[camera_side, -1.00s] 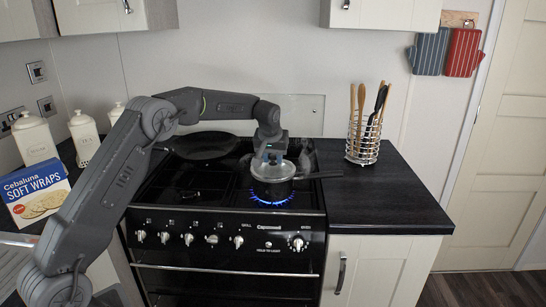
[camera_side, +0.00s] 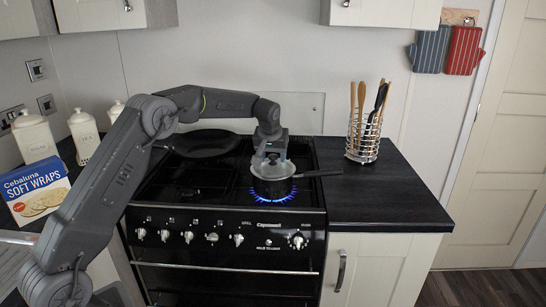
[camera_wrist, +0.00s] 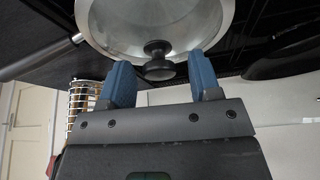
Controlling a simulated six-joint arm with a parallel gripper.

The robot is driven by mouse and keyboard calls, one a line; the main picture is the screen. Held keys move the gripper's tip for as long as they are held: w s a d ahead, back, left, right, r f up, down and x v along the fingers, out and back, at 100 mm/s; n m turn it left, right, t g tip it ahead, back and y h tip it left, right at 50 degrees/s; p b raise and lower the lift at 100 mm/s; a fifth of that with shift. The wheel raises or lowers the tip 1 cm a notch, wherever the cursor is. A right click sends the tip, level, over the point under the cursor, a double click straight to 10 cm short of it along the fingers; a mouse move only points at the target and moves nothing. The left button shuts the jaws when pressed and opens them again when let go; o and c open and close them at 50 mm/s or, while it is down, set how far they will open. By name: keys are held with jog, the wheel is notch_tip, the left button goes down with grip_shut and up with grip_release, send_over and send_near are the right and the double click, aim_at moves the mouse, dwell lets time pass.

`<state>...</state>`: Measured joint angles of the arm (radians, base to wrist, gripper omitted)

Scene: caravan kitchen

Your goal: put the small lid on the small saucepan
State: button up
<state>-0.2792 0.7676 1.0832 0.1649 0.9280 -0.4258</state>
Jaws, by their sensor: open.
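The small saucepan (camera_side: 273,187) stands on the lit front right burner, its dark handle pointing right. In the wrist view its handle (camera_wrist: 42,58) reaches out to the left. The small lid (camera_wrist: 158,22), a silvery round with a black knob, fills the saucepan's mouth in the wrist view. It looks seated, but the upper part is cut off by the picture edge. My gripper (camera_wrist: 163,72) is open, its two blue fingers on either side of the knob and apart from it. In the side view my gripper (camera_side: 270,161) is right above the saucepan and hides most of the lid.
Blue flames (camera_side: 273,197) burn under the saucepan. A black frying pan (camera_side: 207,142) sits on the back left of the hob. A wire utensil holder (camera_side: 362,137) stands on the right worktop, which is otherwise clear. A wraps box (camera_side: 36,192) and canisters stand at the left.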

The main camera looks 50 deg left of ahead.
jog(key=s+d+r+m, duration=0.1)
jog(key=s+d+r, duration=0.3)
jog(key=s+r, duration=0.3)
jog(key=s+d+r+m, duration=0.1)
jog(key=s+d+r, duration=0.3)
jog(key=r, duration=0.5)
jog(key=s+d+m+t+h, duration=0.15)
jog(key=s+d, duration=0.45)
jog(key=s, duration=0.6)
jog(key=s+d+f+m, duration=0.2)
jog(key=s+f, duration=0.1)
jog(key=s, duration=0.5)
jog(key=s+d+f+m+h, duration=0.1)
jog(key=s+d+f, duration=0.2)
jog(key=s, duration=0.5)
jog(key=shift+s+d+f+m, duration=0.25)
jog(key=shift+s+f+m, duration=0.1)
jog(key=shift+f, duration=0.2)
